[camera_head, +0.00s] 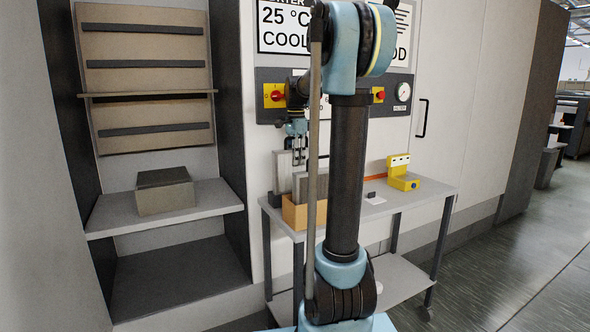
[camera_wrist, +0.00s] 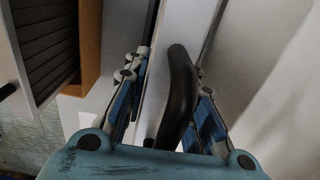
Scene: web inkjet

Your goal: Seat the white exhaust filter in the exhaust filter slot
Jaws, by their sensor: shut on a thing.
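The white exhaust filter (camera_head: 284,172) stands upright at the left end of the small table, beside an orange box. In the wrist view the white filter (camera_wrist: 187,25) runs up between my fingers, with a black curved handle (camera_wrist: 180,85) on it. My gripper (camera_head: 299,158) is at the filter's top; in the wrist view my gripper (camera_wrist: 170,95) has one finger on each side of the handle and is shut on it. A dark holder (camera_head: 278,199) shows at the filter's foot. I cannot tell whether the filter rests in it, and I cannot make out the exhaust filter slot.
The orange box (camera_head: 296,215) holds a grey pleated filter (camera_head: 311,187). A yellow device (camera_head: 401,172) stands on the table (camera_head: 420,193) at the right. A grey-brown box (camera_head: 165,193) sits on a shelf at the left. My arm hides the table's middle.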

